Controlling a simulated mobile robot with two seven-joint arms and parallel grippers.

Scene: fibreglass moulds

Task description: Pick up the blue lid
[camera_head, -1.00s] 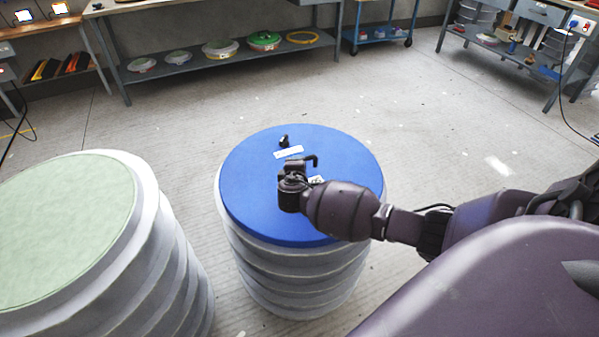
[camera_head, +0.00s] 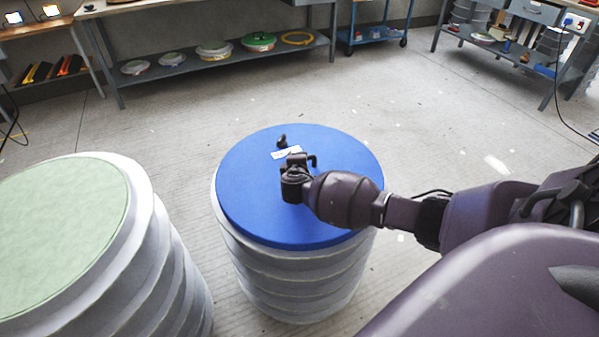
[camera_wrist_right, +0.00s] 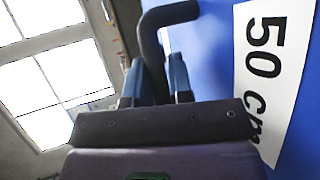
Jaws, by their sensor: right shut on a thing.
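The blue lid (camera_head: 250,190) lies on top of a ribbed pale grey stack in the middle of the head view. It carries a white label reading "50 cm" (camera_wrist_right: 265,65) and a dark bent handle (camera_head: 313,159). My right gripper (camera_head: 296,168) is over the lid, shut on this handle. In the right wrist view the dark handle (camera_wrist_right: 165,15) passes between the two blue-grey fingers (camera_wrist_right: 157,80). I cannot tell whether the lid is clear of the stack. My left gripper is out of view.
A second ribbed stack with a pale green top (camera_head: 65,220) stands close at the left. A shelf of round moulds (camera_head: 210,55), a blue cart (camera_head: 375,40) and a workbench (camera_head: 500,50) stand at the back. The concrete floor (camera_head: 440,110) between is open.

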